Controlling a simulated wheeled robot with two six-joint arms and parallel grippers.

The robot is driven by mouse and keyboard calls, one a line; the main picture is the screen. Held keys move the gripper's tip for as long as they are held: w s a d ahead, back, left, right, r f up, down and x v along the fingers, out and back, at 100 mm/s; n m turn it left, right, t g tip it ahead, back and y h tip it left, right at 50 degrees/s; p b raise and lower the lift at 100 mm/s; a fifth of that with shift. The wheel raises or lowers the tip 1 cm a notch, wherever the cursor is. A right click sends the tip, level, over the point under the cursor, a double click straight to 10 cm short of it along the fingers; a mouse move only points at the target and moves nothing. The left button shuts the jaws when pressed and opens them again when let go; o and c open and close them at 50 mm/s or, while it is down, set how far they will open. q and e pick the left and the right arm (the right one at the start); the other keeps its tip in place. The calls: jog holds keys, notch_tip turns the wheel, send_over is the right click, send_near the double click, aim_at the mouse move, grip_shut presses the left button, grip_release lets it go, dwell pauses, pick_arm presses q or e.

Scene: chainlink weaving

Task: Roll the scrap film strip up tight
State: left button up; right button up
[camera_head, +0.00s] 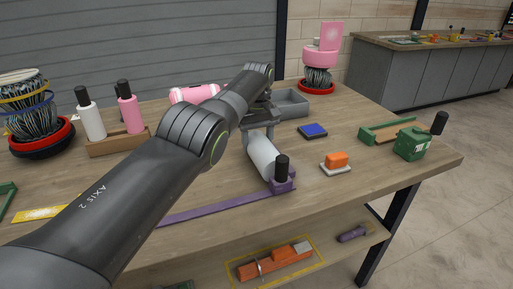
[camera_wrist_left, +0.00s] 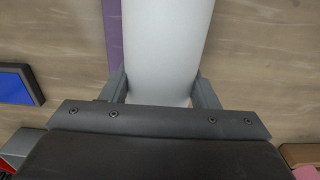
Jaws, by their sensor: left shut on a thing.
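A flat purple strip (camera_head: 215,209), which looks like the film strip, lies along the front of the wooden table. Its right end meets a raised purple piece (camera_head: 287,186); I cannot tell whether that is a roll or a holder. My left gripper (camera_head: 259,137) is shut on a white cylinder (camera_head: 263,160) with a black end (camera_head: 281,167). The black end is at the purple piece; contact is unclear. In the left wrist view the cylinder (camera_wrist_left: 165,45) sits between both fingers (camera_wrist_left: 160,90), beside the purple strip (camera_wrist_left: 113,35). My left arm hides part of the strip. My right gripper is out of view.
A wooden rack (camera_head: 117,143) holds white and pink black-topped tools. A blue pad (camera_head: 313,131), an orange block (camera_head: 336,159) on a white base, a green box (camera_head: 411,144) and a grey tray (camera_head: 290,104) stand around. The table's right front is clear.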

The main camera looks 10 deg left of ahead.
pick_arm(q)
jog(key=shift+w+r, duration=0.1)
jog(key=shift+r, duration=0.05)
jog(key=o, duration=1.4)
jog(key=shift+o, duration=0.2)
